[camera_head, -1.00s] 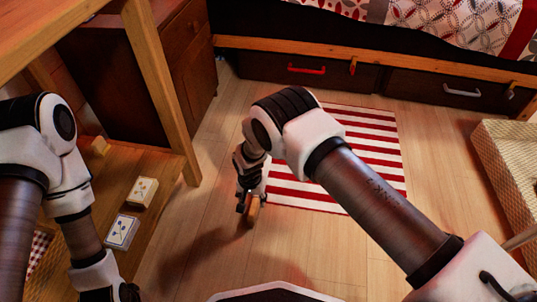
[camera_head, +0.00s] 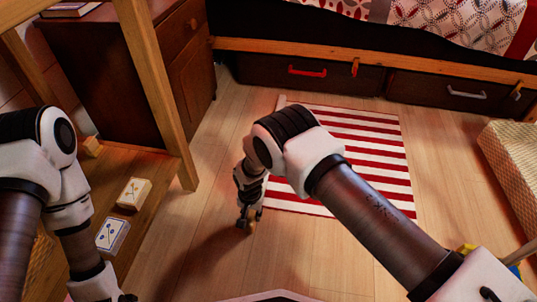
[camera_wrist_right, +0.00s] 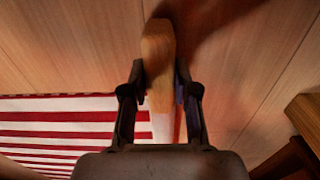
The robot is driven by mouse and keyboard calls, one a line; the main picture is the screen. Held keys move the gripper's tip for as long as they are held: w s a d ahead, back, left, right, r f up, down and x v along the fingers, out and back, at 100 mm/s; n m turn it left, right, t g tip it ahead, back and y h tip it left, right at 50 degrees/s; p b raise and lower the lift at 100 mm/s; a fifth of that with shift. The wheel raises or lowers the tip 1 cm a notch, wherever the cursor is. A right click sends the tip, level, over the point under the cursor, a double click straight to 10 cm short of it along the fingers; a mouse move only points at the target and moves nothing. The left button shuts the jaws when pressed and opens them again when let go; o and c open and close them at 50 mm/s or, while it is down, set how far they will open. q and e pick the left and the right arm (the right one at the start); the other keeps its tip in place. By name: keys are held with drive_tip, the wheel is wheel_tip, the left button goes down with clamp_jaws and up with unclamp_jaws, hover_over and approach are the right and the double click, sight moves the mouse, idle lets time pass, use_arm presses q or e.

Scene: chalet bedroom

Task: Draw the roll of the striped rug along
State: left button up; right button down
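The red-and-white striped rug (camera_head: 350,165) lies flat on the floor. At its left edge is a narrow roll (camera_head: 282,100), mostly hidden behind my right arm. In the right wrist view a wooden rod end (camera_wrist_right: 158,50) sticks out of the roll, with a pale part (camera_wrist_right: 162,128) below it. My right gripper (camera_head: 247,224) is low at the rug's near left corner. Its fingers (camera_wrist_right: 160,88) lie close against both sides of the rod end and look shut on it. My left gripper (camera_head: 124,297) is cut off by the bottom edge of the head view, its fingers unclear.
A wooden table leg (camera_head: 160,95) and a low shelf (camera_head: 150,240) with two small boxes stand left. A cabinet (camera_head: 185,70) is behind. The bed with drawers (camera_head: 325,78) bounds the back, a woven box (camera_head: 515,165) the right. Floor left of the rug is clear.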

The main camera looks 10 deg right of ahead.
drive_tip(key=shift+w+a, duration=0.1)
drive_tip(key=shift+a, duration=0.2)
drive_tip(key=shift+w+a, duration=0.2)
drive_tip(key=shift+a, duration=0.3)
drive_tip(key=shift+w+a, duration=0.2)
drive_tip(key=shift+a, duration=0.25)
drive_tip(key=p, duration=0.1)
drive_tip(key=a+p, duration=0.1)
drive_tip(key=p, duration=0.1)
drive_tip(key=shift+w+a+r, duration=0.25)
drive_tip(key=shift+w+a+f, duration=0.15)
drive_tip(key=shift+a+f, duration=0.05)
drive_tip(key=shift+a, duration=0.1)
drive_tip(key=shift+f, duration=0.1)
